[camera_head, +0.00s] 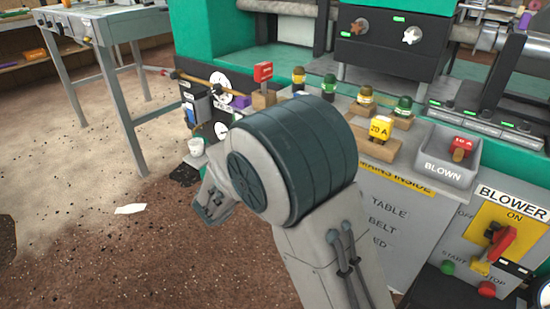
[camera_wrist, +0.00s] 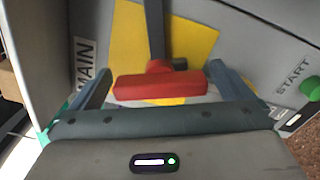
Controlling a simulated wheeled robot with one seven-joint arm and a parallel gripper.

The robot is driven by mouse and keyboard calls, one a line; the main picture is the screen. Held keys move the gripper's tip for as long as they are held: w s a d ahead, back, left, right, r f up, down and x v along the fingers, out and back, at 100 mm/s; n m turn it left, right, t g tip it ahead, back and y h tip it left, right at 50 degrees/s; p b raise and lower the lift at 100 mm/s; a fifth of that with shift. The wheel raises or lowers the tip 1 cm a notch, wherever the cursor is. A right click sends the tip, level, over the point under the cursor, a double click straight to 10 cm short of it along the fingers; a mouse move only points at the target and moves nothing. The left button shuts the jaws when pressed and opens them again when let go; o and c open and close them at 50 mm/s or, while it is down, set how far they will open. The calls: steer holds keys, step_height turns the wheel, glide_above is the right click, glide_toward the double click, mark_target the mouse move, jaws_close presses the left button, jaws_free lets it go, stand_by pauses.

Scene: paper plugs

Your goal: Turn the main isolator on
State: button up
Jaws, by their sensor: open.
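The main isolator shows in the wrist view as a red handle (camera_wrist: 160,86) on a yellow plate (camera_wrist: 192,40), beside a white label reading MAIN (camera_wrist: 90,65). The handle lies crosswise in that picture, roughly across the run of the label's lettering. My gripper (camera_wrist: 161,72) is open, with one finger on each side of the handle and visible gaps at both ends. I cannot tell how deep the fingers reach around it. In the head view my gripper (camera_head: 213,200) is partly hidden by my arm, and the main isolator is not visible there.
A green START button (camera_wrist: 311,88) is at the right of the wrist view. In the head view, a BLOWER isolator with a red handle (camera_head: 502,243) is at right. A grey BLOWN tray (camera_head: 446,167) and several coloured plugs, including a yellow one (camera_head: 381,128), stand on the bench.

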steer(key=p+v, duration=0.3)
steer(key=v, duration=1)
steer(key=shift+s+a+p, duration=0.25)
steer(key=shift+p, duration=0.05)
